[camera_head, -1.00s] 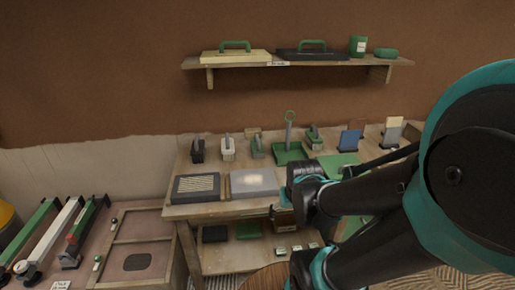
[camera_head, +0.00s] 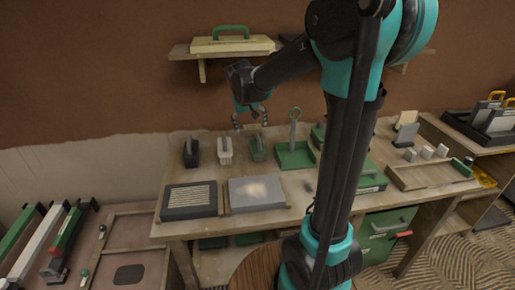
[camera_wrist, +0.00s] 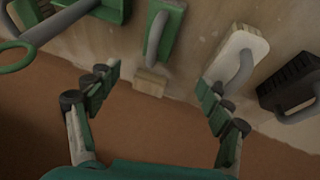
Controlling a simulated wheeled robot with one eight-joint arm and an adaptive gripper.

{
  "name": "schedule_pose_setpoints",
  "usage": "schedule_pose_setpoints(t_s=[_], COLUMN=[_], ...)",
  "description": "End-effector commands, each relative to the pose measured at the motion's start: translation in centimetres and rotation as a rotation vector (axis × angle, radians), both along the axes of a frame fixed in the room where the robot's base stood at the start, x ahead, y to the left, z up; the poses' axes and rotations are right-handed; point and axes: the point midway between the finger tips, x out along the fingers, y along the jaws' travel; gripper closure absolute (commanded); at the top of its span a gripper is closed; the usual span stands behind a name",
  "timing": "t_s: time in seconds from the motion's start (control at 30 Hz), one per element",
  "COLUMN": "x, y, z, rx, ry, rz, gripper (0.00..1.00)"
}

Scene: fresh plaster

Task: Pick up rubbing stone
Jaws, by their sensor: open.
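My gripper (camera_head: 251,123) hangs open and empty above the back of the workbench. In the wrist view its two fingers stand wide apart (camera_wrist: 162,92). A small tan block (camera_wrist: 150,82) lies by the bench's back edge, between the fingers in that picture. Handled blocks stand in a row: a black ridged one (camera_head: 191,152), a white one (camera_head: 225,150) and a grey-green one (camera_head: 257,149). They also show in the wrist view: black (camera_wrist: 290,80), white (camera_wrist: 238,52), green (camera_wrist: 163,30). I cannot tell for certain which is the rubbing stone.
A green tray with an upright ring handle (camera_head: 295,155) stands right of the row. Two flat panels, one dark (camera_head: 188,201) and one grey (camera_head: 257,194), lie in front. A wall shelf (camera_head: 183,52) is above my gripper. My arm hides part of the bench.

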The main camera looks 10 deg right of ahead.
Motion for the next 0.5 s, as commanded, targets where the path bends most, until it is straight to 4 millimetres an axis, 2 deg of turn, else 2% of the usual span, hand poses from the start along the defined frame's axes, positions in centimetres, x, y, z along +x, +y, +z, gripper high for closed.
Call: schedule_pose_setpoints(t_s=[0.3,0.5], x=[2.4,3.2], y=[-1.2,-1.6], z=[-5.6,-7.7], rx=[0.001,0.001], ry=[0.0,0.0], rz=[-0.002,0.0], gripper=[0.21,0.21])
